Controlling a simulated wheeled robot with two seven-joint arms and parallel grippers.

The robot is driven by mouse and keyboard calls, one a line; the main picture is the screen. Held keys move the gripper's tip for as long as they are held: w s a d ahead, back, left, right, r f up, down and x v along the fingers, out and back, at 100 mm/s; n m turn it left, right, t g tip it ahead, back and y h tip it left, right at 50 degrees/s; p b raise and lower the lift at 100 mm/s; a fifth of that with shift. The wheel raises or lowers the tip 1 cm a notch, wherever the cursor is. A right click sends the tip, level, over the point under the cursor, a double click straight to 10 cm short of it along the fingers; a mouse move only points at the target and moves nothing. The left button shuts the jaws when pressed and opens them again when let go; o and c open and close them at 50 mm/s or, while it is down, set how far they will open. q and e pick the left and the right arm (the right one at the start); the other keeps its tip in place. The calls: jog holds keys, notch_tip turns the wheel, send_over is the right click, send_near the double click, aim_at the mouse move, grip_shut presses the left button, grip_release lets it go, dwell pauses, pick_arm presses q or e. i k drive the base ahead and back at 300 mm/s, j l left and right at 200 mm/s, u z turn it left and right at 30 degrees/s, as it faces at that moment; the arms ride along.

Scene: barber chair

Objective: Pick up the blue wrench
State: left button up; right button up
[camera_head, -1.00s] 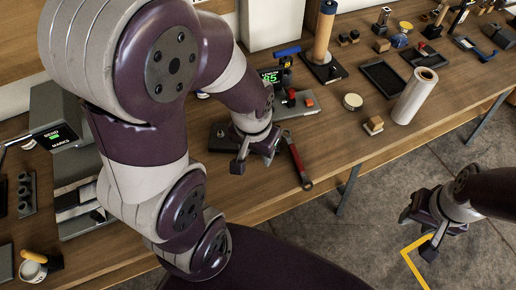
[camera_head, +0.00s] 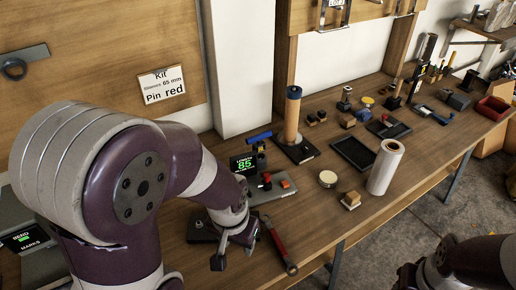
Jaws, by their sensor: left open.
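A blue tool (camera_head: 432,113) lies on the far right part of the wooden bench; it may be the blue wrench, but its shape is too small to be sure. A blue-topped item (camera_head: 258,138) also stands by the digital display. My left gripper (camera_head: 233,256) is open and empty over the front part of the bench, left of a red-handled tool (camera_head: 279,244). It is well apart from the far blue tool. My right gripper (camera_head: 406,277) is low at the bottom right, off the bench's front edge, and partly cut off by the frame.
A white roll (camera_head: 385,167) stands upright near the front edge. A blue-topped wooden post (camera_head: 292,115), a dark tray (camera_head: 354,153), a round tin (camera_head: 327,179) and small blocks (camera_head: 350,200) crowd the bench (camera_head: 310,225). A red bin (camera_head: 493,108) is at the far right.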

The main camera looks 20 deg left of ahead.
aim_at(260, 146)
jog(key=u, duration=2.8)
jog(key=k+l, duration=0.1)
jog(key=l, duration=0.25)
jog(key=k+l+u, duration=0.1)
jog(key=l, duration=0.3)
jog(key=k+l, duration=0.15)
jog(key=l, duration=0.2)
jog(key=k+l+u, duration=0.1)
jog(key=l, duration=0.25)
jog(key=k+l, duration=0.15)
jog(key=l, duration=0.2)
jog(key=u, duration=0.05)
